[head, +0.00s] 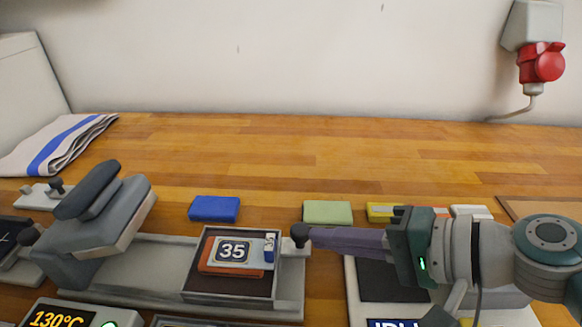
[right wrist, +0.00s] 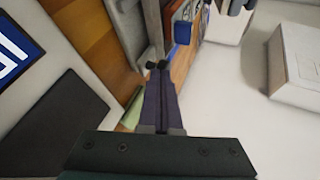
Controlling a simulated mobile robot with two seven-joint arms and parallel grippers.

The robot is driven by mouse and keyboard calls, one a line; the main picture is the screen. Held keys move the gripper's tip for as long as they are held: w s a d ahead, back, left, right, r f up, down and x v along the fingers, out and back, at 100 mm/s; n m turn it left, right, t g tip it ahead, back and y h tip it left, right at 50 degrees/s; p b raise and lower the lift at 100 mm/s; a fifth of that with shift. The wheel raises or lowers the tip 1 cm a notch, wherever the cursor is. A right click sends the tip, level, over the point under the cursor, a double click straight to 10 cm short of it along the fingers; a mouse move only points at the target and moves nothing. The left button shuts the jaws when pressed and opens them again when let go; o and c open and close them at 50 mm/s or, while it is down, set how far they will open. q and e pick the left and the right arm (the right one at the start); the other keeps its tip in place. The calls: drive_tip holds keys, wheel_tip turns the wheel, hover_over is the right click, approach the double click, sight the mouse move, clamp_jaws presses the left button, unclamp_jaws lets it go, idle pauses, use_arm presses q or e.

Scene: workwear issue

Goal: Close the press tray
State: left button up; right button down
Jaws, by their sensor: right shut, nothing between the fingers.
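The press (head: 95,235) stands at the left with its grey upper part raised over a long grey base. The press tray (head: 188,288) is slid out to the right end of the base, away from the upper part. It holds a dark pad with an orange-edged "35" patch and a small blue-and-white item. A black knob (head: 300,232) is at the tray's right side; dark knobs also show in the right wrist view (right wrist: 162,65). My right gripper (head: 312,238) is shut and empty, its purple fingertips at the knob. I cannot tell whether they touch. My left gripper is not in view.
A blue block (head: 214,208) and a green block (head: 327,212) lie behind the tray. A yellow block (head: 380,211) is behind my right arm. A display reading 130°C (head: 60,316) is at front left. A folded striped cloth (head: 62,143) lies back left.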

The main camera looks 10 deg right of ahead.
sight(228, 241)
drive_tip(key=w+a, duration=0.1)
drive_tip(key=a, duration=0.3)
drive_tip(key=w+a, duration=0.1)
drive_tip(key=a, duration=0.3)
drive_tip(key=w+a, duration=0.1)
drive_tip(key=a, duration=0.3)
drive_tip(key=shift+w+a+b, duration=0.3)
